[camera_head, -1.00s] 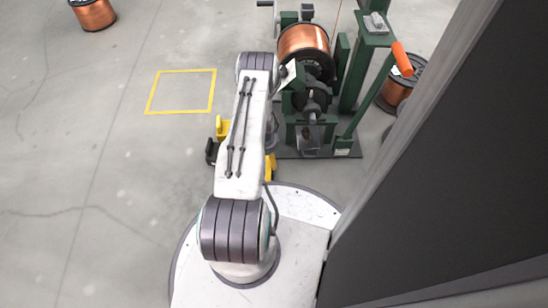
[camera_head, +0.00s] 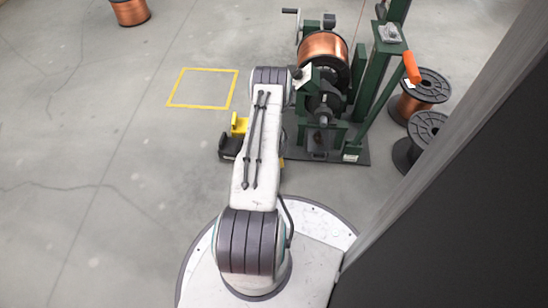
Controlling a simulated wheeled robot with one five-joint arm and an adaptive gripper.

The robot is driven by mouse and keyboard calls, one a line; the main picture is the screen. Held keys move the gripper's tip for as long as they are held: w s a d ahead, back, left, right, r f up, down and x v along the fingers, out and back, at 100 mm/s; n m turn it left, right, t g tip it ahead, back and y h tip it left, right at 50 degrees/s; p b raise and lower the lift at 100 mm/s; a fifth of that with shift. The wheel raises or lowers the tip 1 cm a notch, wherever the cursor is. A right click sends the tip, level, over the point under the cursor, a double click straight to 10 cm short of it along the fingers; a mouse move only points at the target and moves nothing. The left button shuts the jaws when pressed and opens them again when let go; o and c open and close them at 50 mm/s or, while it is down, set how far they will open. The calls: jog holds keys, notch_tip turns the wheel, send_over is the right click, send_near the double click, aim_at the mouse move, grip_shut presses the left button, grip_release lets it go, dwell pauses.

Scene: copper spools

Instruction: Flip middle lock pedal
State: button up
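A green winding machine (camera_head: 362,92) with a copper spool (camera_head: 322,47) on it stands beyond my arm. Dark shaft parts (camera_head: 323,108) and a small dark plate (camera_head: 318,142) show low on its front. I cannot tell which part is the middle lock pedal. A yellow and black object (camera_head: 236,140) sits left of my arm, partly hidden by it. My arm reaches forward and bends at its far joint, close to the machine's left side in the picture. My gripper does not show; the arm hides what lies beneath it.
A copper spool (camera_head: 412,104) and a dark-flanged spool (camera_head: 426,132) stand right of the machine. A dark panel (camera_head: 455,215) fills the lower right. A yellow floor square (camera_head: 184,104) is empty. Another spool (camera_head: 130,11) stands far left. The left floor is clear.

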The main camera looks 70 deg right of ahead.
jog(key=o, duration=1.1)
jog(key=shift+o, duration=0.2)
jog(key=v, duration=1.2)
